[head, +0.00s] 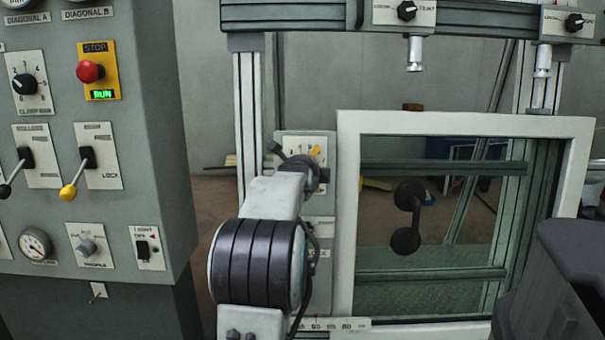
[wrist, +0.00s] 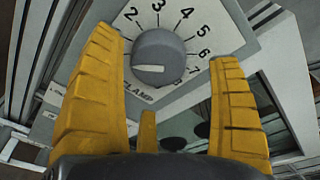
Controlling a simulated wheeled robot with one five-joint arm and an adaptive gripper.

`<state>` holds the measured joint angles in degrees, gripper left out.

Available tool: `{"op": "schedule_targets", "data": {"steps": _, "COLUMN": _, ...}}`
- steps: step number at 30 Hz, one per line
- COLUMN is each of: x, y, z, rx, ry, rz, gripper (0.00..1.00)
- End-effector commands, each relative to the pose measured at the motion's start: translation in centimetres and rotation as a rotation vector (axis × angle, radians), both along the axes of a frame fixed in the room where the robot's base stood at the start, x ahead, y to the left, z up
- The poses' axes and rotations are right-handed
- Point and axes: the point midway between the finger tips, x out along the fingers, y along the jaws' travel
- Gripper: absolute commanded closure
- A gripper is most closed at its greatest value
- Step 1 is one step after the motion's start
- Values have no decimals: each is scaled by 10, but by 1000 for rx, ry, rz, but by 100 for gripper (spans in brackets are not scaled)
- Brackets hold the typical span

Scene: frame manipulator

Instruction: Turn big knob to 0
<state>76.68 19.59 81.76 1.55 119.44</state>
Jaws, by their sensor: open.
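The big knob (wrist: 158,58) is a round grey dial on a light plate with a CLAMP label, in the wrist view. Its white pointer line points left, toward my left finger. The numbers 2 to 8 show around it; the scale at its left is hidden by that finger. My gripper (wrist: 164,48) is open, with one yellow finger on either side of the knob. I cannot tell whether they touch it. In the head view my gripper (head: 300,158) is in front of the plate (head: 292,140), and the knob is hidden behind it.
A grey cabinet (head: 160,130) with a smaller knob (head: 24,84), a red stop button (head: 90,71) and levers stands at left. A white-framed window (head: 350,220) with a black handle (head: 408,218) is right of my arm. Metal posts and a top beam surround it.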

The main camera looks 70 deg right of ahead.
Motion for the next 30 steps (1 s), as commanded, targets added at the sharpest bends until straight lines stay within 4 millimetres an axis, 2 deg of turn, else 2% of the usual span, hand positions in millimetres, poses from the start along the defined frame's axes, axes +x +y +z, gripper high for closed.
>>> {"op": "schedule_targets", "data": {"steps": 6, "x": -9, "y": 36, "z": 9, "rx": -2, "ry": 0, "rz": -1, "gripper": 17}}
{"op": "schedule_targets", "data": {"steps": 15, "x": -18, "y": 72, "z": 17, "rx": 0, "ry": 0, "rz": -1, "gripper": 17}}
{"op": "schedule_targets", "data": {"steps": 21, "x": -21, "y": 84, "z": 20, "rx": 0, "ry": 1, "rz": -2, "gripper": 17}}
{"op": "schedule_targets", "data": {"steps": 30, "x": -22, "y": 87, "z": 20, "rx": 1, "ry": 1, "rz": -2, "gripper": 17}}
